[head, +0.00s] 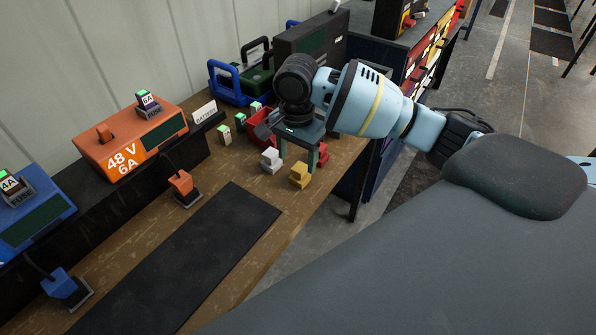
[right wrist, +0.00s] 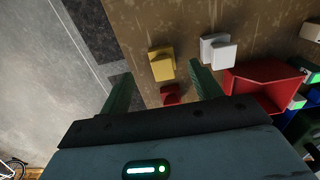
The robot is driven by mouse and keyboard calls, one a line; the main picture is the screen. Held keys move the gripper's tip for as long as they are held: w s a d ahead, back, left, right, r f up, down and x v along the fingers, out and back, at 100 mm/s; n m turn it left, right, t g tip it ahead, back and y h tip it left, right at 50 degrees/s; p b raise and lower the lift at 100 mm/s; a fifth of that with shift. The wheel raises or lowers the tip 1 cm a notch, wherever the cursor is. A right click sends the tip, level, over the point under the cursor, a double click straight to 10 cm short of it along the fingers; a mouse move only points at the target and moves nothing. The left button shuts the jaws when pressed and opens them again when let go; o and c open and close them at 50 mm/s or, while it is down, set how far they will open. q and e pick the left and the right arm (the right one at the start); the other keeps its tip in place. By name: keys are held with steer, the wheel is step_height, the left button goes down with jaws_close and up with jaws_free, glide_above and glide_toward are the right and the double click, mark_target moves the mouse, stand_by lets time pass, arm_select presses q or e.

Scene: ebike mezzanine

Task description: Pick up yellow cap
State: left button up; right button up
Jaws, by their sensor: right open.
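The yellow cap (head: 299,176) is a small stepped block on the wooden bench near its right edge. In the right wrist view the yellow cap (right wrist: 161,65) lies just ahead of the space between the fingertips. My right gripper (head: 298,156) points down over the bench, just behind the yellow cap in the head view. Its fingers are apart and empty; they also show in the right wrist view (right wrist: 160,82). A red cap (right wrist: 170,94) sits between the fingers in that view, partly hidden by the gripper body. My left gripper is not in view.
A white cap (head: 271,160) stands left of the yellow one. A red bin (right wrist: 265,84) is close to the right finger in the wrist view. An orange charger (head: 130,140) and a blue charger (head: 35,215) line the wall. The black mat (head: 190,255) is clear.

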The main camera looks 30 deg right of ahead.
mark_target(297, 171)
steer(key=shift+f, duration=1)
steer(key=shift+w+f, duration=0.1)
steer(key=shift+f, duration=0.45)
step_height(297, 171, down, 4)
steer(key=shift+f+b, duration=0.1)
steer(key=shift+b, duration=0.3)
steer(key=c, duration=1)
steer(key=shift+c, duration=0.2)
